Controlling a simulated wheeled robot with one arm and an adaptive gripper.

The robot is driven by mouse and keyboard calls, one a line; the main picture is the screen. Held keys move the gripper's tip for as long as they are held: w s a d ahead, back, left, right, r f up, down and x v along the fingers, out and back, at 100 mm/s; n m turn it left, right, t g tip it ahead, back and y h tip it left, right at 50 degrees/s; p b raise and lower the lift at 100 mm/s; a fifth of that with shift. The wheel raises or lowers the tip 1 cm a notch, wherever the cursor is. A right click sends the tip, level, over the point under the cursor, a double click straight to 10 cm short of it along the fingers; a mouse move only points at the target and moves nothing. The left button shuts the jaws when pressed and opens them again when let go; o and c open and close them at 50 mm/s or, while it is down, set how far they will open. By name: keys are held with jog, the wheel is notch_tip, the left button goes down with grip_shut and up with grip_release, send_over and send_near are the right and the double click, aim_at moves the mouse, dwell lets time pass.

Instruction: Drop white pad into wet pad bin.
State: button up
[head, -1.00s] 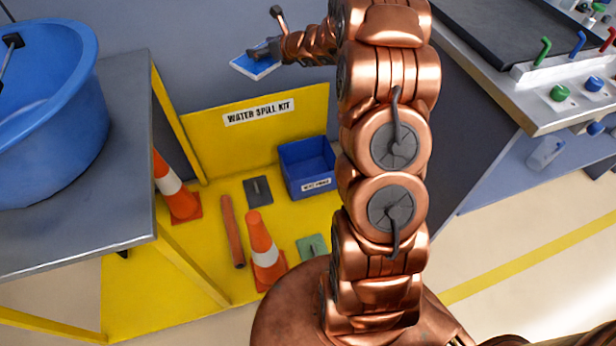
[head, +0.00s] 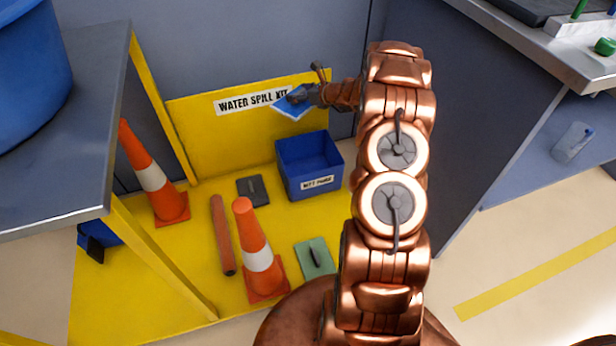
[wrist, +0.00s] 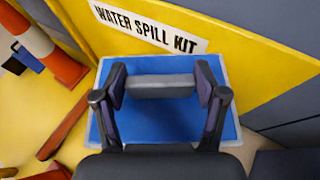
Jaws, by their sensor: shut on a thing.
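My gripper (head: 298,95) is shut on the grey handle of a flat pad (head: 288,106). The pad looks blue on the handle side with a pale whitish rim. In the wrist view my gripper (wrist: 160,86) has a finger at each end of the handle, and the pad (wrist: 165,117) spreads beneath. The wet pad bin (head: 297,184) is an open blue box with a white label, on the yellow floor area against the back panel. The pad is in the air, above and slightly left of the bin in the head view.
Two orange cones (head: 258,258), a reddish-brown tube (head: 222,235), a dark pad (head: 252,190) and a green pad (head: 315,258) lie or stand left of and in front of the bin. A yellow panel (head: 215,145) stands behind. Grey benches flank both sides.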

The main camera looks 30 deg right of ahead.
jog(key=s+d+f+b, duration=0.1)
jog(key=f+b, duration=0.4)
jog(key=f, duration=0.5)
jog(key=s+d+f+b, duration=0.1)
jog(key=d+f+b, duration=0.2)
jog(key=f+b, duration=0.3)
jog(key=shift+s+d+f, duration=0.15)
jog(key=shift+d+f, duration=0.15)
jog(key=shift+f, duration=1.9)
jog(key=o, duration=1.3)
jog(key=v, duration=1.2)
